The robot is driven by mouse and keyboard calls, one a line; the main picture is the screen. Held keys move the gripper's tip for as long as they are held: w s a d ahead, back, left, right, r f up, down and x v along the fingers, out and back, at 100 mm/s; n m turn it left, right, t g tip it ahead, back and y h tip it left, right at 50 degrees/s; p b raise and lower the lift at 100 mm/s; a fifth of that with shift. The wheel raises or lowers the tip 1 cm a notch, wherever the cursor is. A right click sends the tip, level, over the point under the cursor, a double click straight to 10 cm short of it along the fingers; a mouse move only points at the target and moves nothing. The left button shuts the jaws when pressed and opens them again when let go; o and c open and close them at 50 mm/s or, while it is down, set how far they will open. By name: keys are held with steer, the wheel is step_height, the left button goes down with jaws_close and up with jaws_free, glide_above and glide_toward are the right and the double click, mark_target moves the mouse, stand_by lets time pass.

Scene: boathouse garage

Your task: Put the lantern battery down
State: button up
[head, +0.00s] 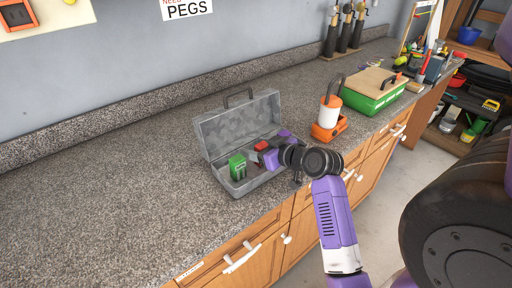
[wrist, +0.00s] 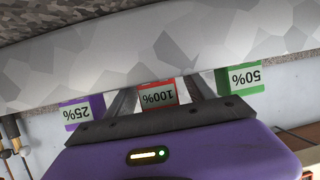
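A grey camouflage toolbox (head: 263,108) stands open on the counter, its lid up at the back. Three batteries show at it. A green battery (head: 238,168) stands at the left inside; in the wrist view the green battery labelled 50% (wrist: 242,79) is at the right. A red battery (head: 261,146), partly hidden by my gripper in the head view, is labelled 100% in the wrist view (wrist: 157,94). A purple battery labelled 25% (wrist: 80,112) is at the left there. My gripper (wrist: 159,90) has its fingers either side of the red battery; whether they touch it is unclear.
An orange and white lantern (head: 329,113) stands right of the toolbox. Beyond it is a green box with a wooden top (head: 372,90). The speckled counter (head: 110,200) is clear left of the toolbox. Drawers with white handles (head: 240,262) line its front.

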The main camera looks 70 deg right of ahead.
steer(key=v, duration=0.7)
steer(key=shift+s+a+r+b, duration=0.2)
steer(key=shift+s+b, duration=0.1)
stand_by(0.3)
jaws_close()
stand_by(1.5)
